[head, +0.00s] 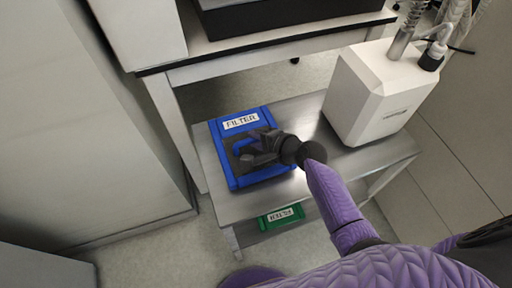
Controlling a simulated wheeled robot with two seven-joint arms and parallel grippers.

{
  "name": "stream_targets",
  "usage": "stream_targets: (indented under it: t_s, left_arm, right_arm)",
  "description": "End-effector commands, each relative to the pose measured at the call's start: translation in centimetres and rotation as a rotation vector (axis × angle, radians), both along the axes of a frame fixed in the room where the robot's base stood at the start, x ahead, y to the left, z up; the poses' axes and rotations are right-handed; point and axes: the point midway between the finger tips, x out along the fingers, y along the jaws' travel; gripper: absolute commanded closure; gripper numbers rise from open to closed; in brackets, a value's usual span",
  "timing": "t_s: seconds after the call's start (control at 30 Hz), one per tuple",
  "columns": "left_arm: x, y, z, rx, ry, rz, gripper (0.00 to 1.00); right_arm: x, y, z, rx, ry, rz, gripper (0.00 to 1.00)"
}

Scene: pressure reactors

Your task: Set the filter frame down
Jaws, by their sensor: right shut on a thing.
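The filter frame (226,160) is blue with a dark middle and a white label reading FILTER. It is at the left end of the metal side table (300,112), and appears to lie flat on or just above the top; I cannot tell if it touches. My right gripper (250,152) is over the frame's middle and shut on it. The fingers and dark wrist hide part of the frame. My left gripper is not in view.
A white box-shaped unit (375,95) with hoses stands at the table's right end. A green labelled item (281,217) is below the table's front edge. A taller bench (270,66) stands behind, and a pale cabinet (80,120) is at left.

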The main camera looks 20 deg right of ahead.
Motion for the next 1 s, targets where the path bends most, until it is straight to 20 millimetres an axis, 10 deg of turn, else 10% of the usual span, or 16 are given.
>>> stream_targets:
  t_s: [0.23, 0.27, 0.4, 0.73, 1.0]
  left_arm:
    - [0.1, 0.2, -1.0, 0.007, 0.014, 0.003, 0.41]
    - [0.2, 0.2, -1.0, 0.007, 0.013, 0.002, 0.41]
    - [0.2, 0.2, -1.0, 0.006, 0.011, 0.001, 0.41]
    - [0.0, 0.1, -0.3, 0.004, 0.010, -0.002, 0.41]
    - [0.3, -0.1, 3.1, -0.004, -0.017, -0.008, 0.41]
  right_arm:
    - [0.0, 0.0, -1.4, -0.001, 0.000, 0.001, 1.00]
    - [-0.1, 0.0, -1.4, -0.001, 0.001, 0.001, 0.71]
    - [0.0, 0.0, -1.4, -0.001, 0.001, 0.001, 0.42]
    - [-0.7, -0.4, -0.7, -0.002, 0.000, 0.000, 0.42]
    - [-5.6, -3.2, 3.0, -0.004, 0.000, 0.000, 0.42]
